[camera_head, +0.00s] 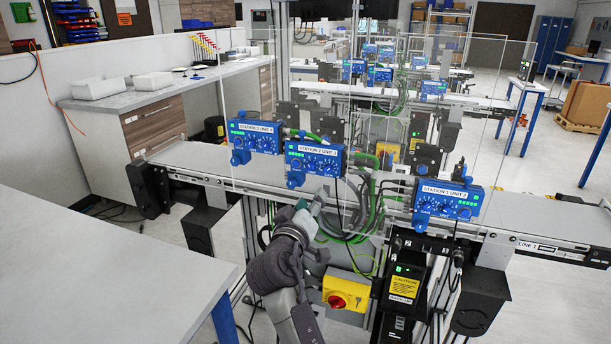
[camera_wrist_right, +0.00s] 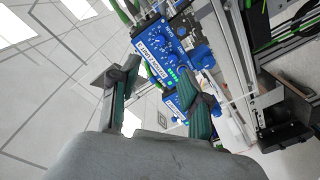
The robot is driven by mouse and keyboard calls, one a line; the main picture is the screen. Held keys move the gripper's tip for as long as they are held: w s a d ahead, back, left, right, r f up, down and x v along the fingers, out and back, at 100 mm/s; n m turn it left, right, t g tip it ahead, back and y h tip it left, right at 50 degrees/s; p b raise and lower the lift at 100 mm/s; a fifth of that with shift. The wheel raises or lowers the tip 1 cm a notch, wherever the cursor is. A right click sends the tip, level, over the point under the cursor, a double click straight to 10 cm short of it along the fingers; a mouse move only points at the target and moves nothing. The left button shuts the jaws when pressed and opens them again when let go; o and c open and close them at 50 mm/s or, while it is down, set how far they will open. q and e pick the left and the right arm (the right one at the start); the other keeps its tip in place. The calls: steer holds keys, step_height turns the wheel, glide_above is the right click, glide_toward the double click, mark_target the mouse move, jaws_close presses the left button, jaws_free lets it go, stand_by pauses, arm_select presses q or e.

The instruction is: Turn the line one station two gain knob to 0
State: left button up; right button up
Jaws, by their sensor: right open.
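The blue station 2 control box (camera_head: 315,158) is mounted over the near edge of the line 1 conveyor, left of centre in the head view. It has a row of small blue knobs; the gain knob is too small to read its setting. My right gripper (camera_head: 311,203) is just below and in front of this box, its fingers spread and empty. In the right wrist view a labelled blue box (camera_wrist_right: 165,50) shows rotated beyond the fingertips. My right gripper (camera_wrist_right: 157,76) is open there, with no knob visibly between its fingers. My left gripper is out of view.
Another blue box (camera_head: 254,136) is to the left, and the station 1 box (camera_head: 447,201) is to the right. Below are green cables and a yellow switch box with a red knob (camera_head: 346,291). A grey table (camera_head: 90,270) fills the left foreground.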

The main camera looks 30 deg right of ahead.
mark_target(327, 170)
steer(key=p+x, duration=0.3)
steer(key=x, duration=0.9)
steer(key=shift+w+d+p, duration=0.25)
steer(key=shift+w+p, duration=0.05)
steer(key=shift+p, duration=0.1)
steer(key=shift+w+d, duration=0.4)
steer(key=shift+d, duration=0.05)
jaws_close()
